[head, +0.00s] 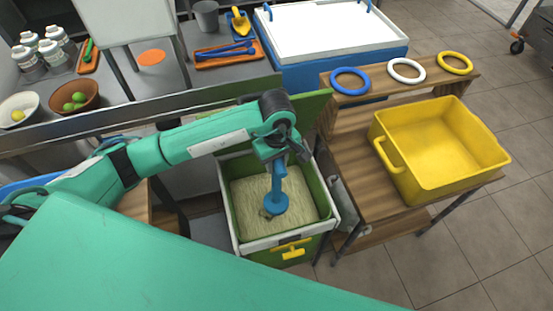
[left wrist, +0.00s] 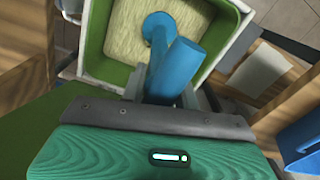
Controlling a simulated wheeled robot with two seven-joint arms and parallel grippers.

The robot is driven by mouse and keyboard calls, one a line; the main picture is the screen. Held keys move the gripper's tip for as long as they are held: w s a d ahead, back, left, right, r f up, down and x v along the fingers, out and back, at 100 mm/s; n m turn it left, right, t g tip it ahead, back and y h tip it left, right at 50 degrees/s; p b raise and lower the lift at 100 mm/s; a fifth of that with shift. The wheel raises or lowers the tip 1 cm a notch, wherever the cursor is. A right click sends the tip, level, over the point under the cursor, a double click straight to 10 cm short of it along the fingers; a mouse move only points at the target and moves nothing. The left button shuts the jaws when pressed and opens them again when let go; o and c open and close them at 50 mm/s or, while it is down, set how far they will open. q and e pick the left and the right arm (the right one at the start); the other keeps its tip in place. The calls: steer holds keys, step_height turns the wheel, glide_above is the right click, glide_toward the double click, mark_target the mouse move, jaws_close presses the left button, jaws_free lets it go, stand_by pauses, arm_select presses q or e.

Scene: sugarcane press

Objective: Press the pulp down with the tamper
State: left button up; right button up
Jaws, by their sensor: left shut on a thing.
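My left gripper (head: 275,160) is shut on the blue tamper (head: 277,188) above the open bin. The tamper's round foot points down over the pale, fibrous pulp (head: 246,195); I cannot tell whether it rests on the pulp or hangs just above. The bin (head: 237,228) is green with a white rim and a yellow latch on its front. In the left wrist view the tamper's thick handle (left wrist: 183,68) sits at the gripper fingers (left wrist: 165,95), its foot over the pulp (left wrist: 120,35). My right gripper is not in view.
A wooden stand (head: 352,160) right of the bin carries a yellow tub (head: 440,150) and blue, white and yellow rings. A blue cooler (head: 335,65) with a white top stands behind. A metal counter (head: 215,90) with bowls and trays runs along the left. Tiled floor lies open at right.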

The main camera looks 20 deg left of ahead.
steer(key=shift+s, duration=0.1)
arm_select(q)
steer(key=shift+f, duration=0.25)
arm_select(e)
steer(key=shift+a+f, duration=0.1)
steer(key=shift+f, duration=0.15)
